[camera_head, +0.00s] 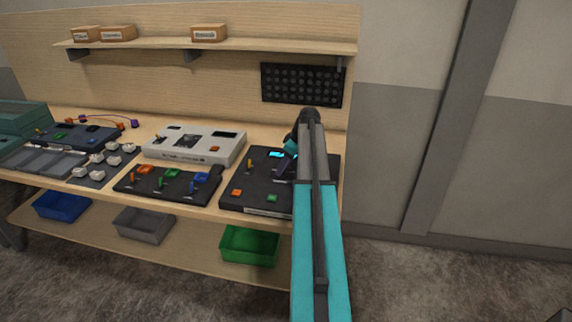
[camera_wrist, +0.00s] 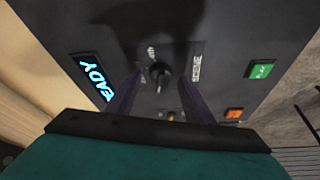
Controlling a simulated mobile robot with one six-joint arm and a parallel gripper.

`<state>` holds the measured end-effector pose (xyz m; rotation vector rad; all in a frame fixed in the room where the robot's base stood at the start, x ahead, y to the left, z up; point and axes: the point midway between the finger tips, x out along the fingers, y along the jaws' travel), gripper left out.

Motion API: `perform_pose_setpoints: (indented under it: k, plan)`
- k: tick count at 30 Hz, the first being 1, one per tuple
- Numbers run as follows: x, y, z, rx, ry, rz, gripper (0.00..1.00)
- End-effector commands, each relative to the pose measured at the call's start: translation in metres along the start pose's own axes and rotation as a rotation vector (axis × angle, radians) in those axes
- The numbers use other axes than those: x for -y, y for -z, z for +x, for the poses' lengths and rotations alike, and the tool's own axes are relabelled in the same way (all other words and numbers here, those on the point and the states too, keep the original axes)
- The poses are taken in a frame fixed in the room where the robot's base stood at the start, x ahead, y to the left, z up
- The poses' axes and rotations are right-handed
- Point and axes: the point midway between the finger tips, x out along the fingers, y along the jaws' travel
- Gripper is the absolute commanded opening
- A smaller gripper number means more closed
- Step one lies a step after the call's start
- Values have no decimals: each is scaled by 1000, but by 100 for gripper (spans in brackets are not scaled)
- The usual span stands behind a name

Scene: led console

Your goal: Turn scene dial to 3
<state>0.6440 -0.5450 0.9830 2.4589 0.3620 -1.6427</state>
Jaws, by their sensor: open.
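The dial (camera_wrist: 160,72) is a dark round knob on the face of the black console (camera_wrist: 225,35), with small light marks and a label reading SCENE beside it. My gripper (camera_wrist: 160,82) is open, with one finger on each side of the dial in the wrist view. I cannot tell whether the fingers touch it. A lit display (camera_wrist: 92,76) reads READY. In the head view the black console (camera_head: 240,195) is at the bench's right end, and my arm hides the dial and part of the console. My gripper (camera_head: 287,160) is partly hidden there too.
The console also has a green button (camera_wrist: 261,69), an orange button (camera_wrist: 234,113) and a small yellow-orange lever (camera_head: 250,165). A black panel with levers (camera_head: 168,184) and a white console (camera_head: 194,145) stand to the left. A shelf (camera_head: 210,44) runs above.

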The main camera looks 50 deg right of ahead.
Motion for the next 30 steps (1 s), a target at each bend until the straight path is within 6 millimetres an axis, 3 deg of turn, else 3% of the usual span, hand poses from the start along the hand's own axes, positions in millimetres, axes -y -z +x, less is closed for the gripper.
perform_pose_setpoints:
  k: [1, 8, 9, 12, 30]
  plan:
    - [0, 0, 0, 0, 0, 0, 46]
    - [0, 0, 0, 0, 0, -1, 8]
    - [-15, 0, -1, 0, 0, 0, 8]
    - [-4, 0, -1, 0, -5, 0, 8]
    - [3, 1, 2, -2, -90, 200, 8]
